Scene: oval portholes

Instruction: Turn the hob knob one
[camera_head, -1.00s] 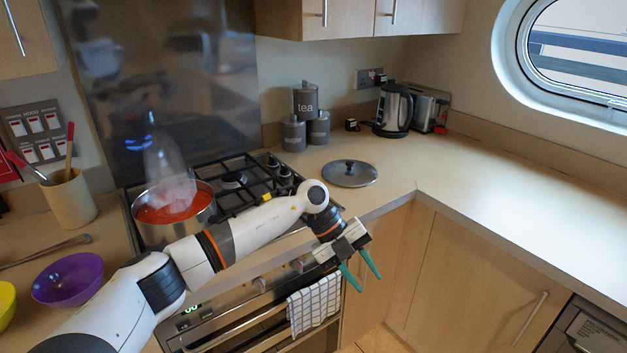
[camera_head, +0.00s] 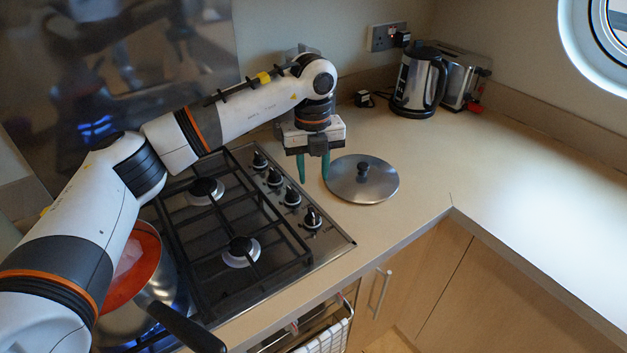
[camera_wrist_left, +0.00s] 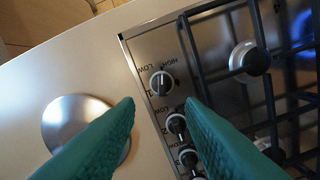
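The hob (camera_head: 335,243) has a row of several black-and-silver knobs along its right side. Hob knob one (camera_head: 312,217) is the one closest to the front corner. In the left wrist view knob one (camera_wrist_left: 162,83) carries a pale pointer line, with HIGH and LOW printed beside it. My left gripper (camera_head: 313,180) points down above the counter strip between the knobs and the lid. Its green fingers are apart and hold nothing. In the wrist view the fingertips (camera_wrist_left: 160,102) straddle knob one's line of sight; contact does not show. My right gripper is out of view.
A steel lid (camera_head: 362,190) lies right of the hob. A pan of red food (camera_head: 135,275) with a dark handle sits on the left burners, partly behind my arm. A kettle (camera_head: 418,85) and toaster (camera_head: 465,80) stand at the back. The right counter (camera_head: 530,180) is clear.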

